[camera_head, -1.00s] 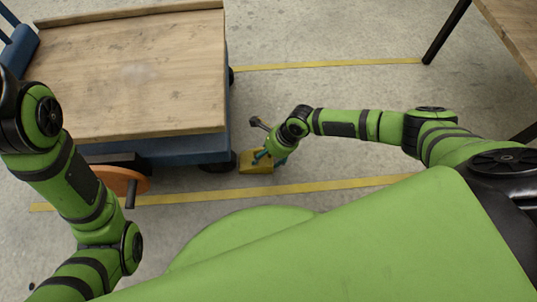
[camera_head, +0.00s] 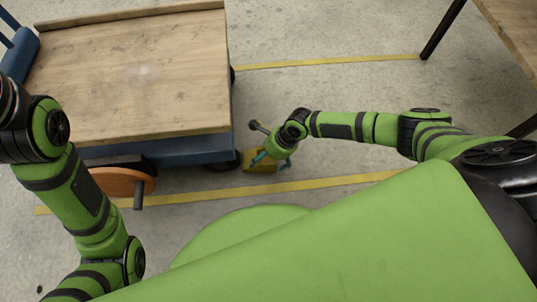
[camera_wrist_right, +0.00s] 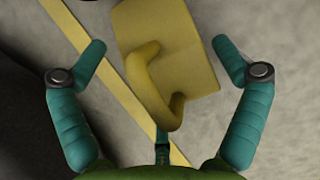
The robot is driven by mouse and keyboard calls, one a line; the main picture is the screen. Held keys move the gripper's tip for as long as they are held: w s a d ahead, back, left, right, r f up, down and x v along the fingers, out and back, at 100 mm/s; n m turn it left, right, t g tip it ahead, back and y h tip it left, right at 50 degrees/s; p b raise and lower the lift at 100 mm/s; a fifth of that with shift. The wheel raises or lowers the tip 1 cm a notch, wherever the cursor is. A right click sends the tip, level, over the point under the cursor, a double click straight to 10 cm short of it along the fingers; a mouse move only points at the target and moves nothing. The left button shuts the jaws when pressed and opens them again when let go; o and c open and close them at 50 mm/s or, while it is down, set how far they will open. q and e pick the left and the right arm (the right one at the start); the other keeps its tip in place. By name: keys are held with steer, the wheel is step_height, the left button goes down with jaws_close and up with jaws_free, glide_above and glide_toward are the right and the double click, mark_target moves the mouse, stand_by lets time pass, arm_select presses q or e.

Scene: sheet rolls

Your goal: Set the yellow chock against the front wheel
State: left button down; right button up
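The yellow chock (camera_head: 260,167) lies on the floor just right of the cart's dark front wheel (camera_head: 224,165). I cannot tell whether they touch. In the right wrist view the chock (camera_wrist_right: 185,40) shows its flat yellow body and an arched handle (camera_wrist_right: 148,82). My right gripper (camera_head: 271,161) is over the chock. Its two teal fingers (camera_wrist_right: 169,58) are spread wide, one on each side of the chock and handle, with gaps on both sides. My left gripper is out of view.
The cart (camera_head: 130,75) has a wooden deck and blue frame. An orange disc (camera_head: 120,181) with a dark post is at its near side. Yellow floor lines (camera_head: 320,62) run above and below the chock. A table (camera_head: 513,30) stands at the upper right. Floor between is clear.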

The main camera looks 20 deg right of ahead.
steer(key=shift+d+r, duration=0.25)
steer(key=shift+r, duration=0.2)
steer(key=v, duration=1.1)
steer(key=shift+a+r, duration=0.1)
